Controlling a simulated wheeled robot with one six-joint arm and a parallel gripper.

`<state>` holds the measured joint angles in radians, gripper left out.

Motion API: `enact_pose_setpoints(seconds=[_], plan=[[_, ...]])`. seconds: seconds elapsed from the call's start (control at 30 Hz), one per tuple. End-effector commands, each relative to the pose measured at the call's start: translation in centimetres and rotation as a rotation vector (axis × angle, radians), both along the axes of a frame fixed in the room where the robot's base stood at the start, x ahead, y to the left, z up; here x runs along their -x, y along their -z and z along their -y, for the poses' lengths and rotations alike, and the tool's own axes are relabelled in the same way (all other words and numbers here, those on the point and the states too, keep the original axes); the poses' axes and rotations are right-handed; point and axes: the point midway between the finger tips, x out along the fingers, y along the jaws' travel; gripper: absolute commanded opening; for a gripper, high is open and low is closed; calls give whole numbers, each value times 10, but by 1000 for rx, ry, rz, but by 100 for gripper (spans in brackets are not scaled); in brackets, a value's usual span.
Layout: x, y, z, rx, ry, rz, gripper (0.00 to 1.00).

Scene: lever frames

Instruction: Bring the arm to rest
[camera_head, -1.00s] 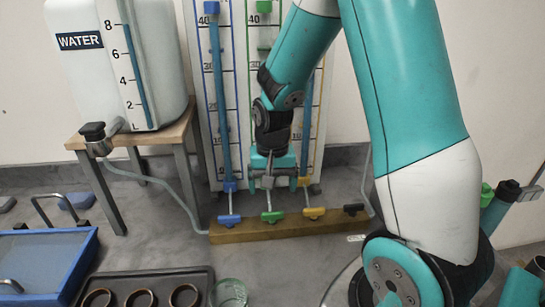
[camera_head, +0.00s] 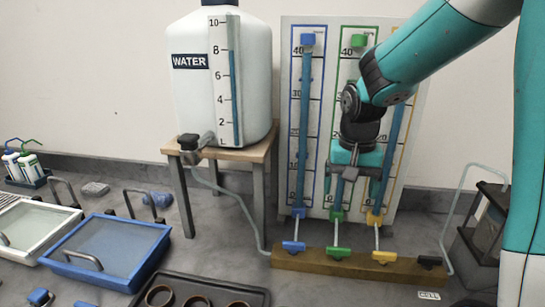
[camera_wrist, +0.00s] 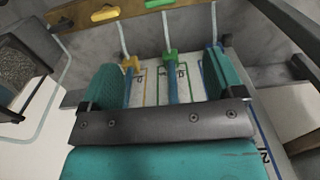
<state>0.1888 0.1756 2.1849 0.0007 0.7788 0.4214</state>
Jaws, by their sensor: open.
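My arm comes down from the upper right in the head view. My gripper (camera_head: 352,195) hangs with its fingers pointing down in front of the measuring board (camera_head: 270,0), over its green column and above the green lever (camera_head: 338,252). In the wrist view my gripper (camera_wrist: 163,78) has its two teal fingers wide apart with nothing held. The blue lever (camera_head: 293,246) and yellow lever (camera_head: 383,256) stand either side of the green one on the wooden bar.
The wooden bar (camera_head: 330,265) lies below the board. A water tank (camera_head: 190,95) stands on a small table (camera_head: 258,152) to the left. A blue-framed box (camera_head: 60,262), a dark tray with rings (camera_head: 255,295) and bottles (camera_head: 28,160) occupy the left and front.

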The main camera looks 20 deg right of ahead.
Motion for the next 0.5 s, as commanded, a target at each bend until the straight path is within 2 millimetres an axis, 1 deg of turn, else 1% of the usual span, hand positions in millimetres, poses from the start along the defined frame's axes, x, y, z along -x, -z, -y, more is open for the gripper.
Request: enact_pose_setpoints(seconds=[0.07, 0.13, 0.17, 0.2, 0.27, 0.3, 0.37, 0.4, 0.47, 0.5], plan=[[0, 0, 0, 0, 0, 0, 87], [1, -1, -4, -5, -19, 3, 87], [3, -3, -10, -10, -42, 8, 87], [6, -6, -21, -22, -91, 18, 87], [15, -13, -45, -49, -204, 39, 87], [24, -19, -66, -73, -302, 57, 87], [43, -27, -99, -115, -469, 87, 87], [59, -32, -121, -143, -585, 107, 87], [83, -39, -149, -186, -751, 138, 87], [99, -42, -165, -213, -853, 156, 87]])
